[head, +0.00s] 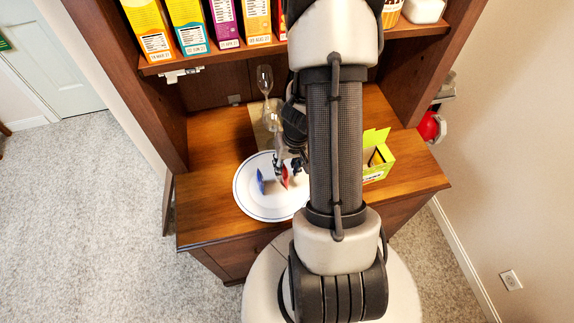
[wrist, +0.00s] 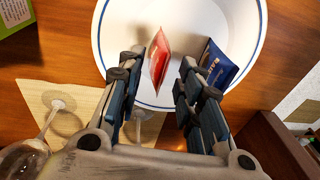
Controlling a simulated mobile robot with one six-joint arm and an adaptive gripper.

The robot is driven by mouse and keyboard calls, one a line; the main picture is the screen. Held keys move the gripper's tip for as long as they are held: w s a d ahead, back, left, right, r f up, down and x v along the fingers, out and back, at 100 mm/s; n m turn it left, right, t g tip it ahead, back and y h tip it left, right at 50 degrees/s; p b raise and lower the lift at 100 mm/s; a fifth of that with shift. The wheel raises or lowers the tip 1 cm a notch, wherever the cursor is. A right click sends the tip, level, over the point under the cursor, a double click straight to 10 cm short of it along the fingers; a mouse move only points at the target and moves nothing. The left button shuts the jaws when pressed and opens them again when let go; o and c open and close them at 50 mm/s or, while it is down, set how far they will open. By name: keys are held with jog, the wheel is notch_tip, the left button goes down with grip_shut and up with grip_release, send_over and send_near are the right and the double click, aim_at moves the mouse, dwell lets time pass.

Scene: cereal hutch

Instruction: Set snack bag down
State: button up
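A red snack bag (wrist: 158,60) is on the white plate (head: 243,199), seen nearly edge-on between my fingers in the wrist view. A blue snack bag (wrist: 217,65) is on the plate to its right, beyond my right finger. In the head view the blue bag (head: 261,181) is left of the red bag (head: 284,177). My gripper (wrist: 158,78) is open over the plate, with a visible gap between the red bag and the right finger. I cannot tell whether the left finger touches the red bag. In the head view my arm partly hides the gripper.
Stemmed glasses (head: 265,80) stand behind the plate on a light mat (wrist: 88,105). A green-yellow open box (head: 379,160) is right of my arm on the wooden counter (head: 205,150). Cereal boxes (head: 187,25) line the shelf above. The counter's left part is clear.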

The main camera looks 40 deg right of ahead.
jog(key=shift+r, duration=0.1)
notch_tip(320, 180, up, 12)
jog(key=s+p, duration=0.2)
jog(key=p, duration=0.5)
jog(key=w+a+r+n, duration=0.2)
jog(key=w+a+r, duration=0.25)
jog(key=r, duration=0.45)
jog(key=s+a+r+n+t, duration=0.1)
jog(key=s+a+r+n, duration=0.1)
jog(key=s+a+r, duration=0.3)
jog(key=s+a+r+n+t, duration=0.1)
jog(key=s+a+r+n, duration=0.1)
jog(key=s+a+r, duration=0.4)
jog(key=a+r, duration=0.5)
jog(key=shift+s+a+r+t+h, duration=0.2)
jog(key=shift+t+h, duration=0.1)
jog(key=shift+t, duration=0.1)
